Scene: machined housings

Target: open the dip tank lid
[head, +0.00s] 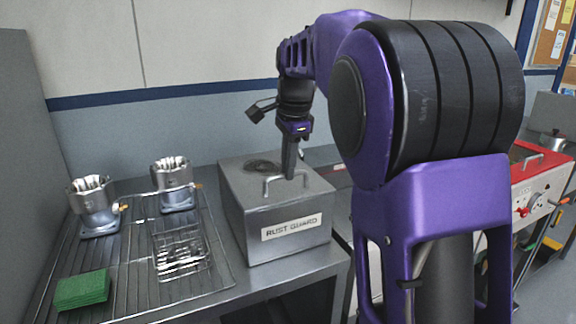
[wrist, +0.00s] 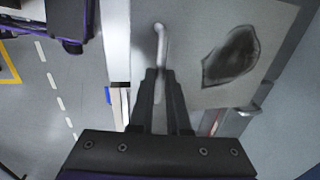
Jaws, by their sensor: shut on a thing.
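The dip tank (head: 285,248) is a grey metal box labelled "RUST GUARD" on the bench. Its lid (head: 240,185) lies flat on top and looks closed. The lid has a bar handle (head: 266,186) and a dark patch, which also shows in the wrist view (wrist: 231,56). My gripper (head: 290,174) points down at the right part of the handle, with its fingers shut on it. In the wrist view the fingertips (wrist: 162,72) meet the near end of the pale handle (wrist: 160,42).
Left of the tank, a wire rack (head: 135,250) holds two machined housings (head: 93,205) (head: 174,183), a wire basket (head: 180,250) and a green pad (head: 83,290). A wall stands behind. A red-topped unit (head: 530,185) is at the right.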

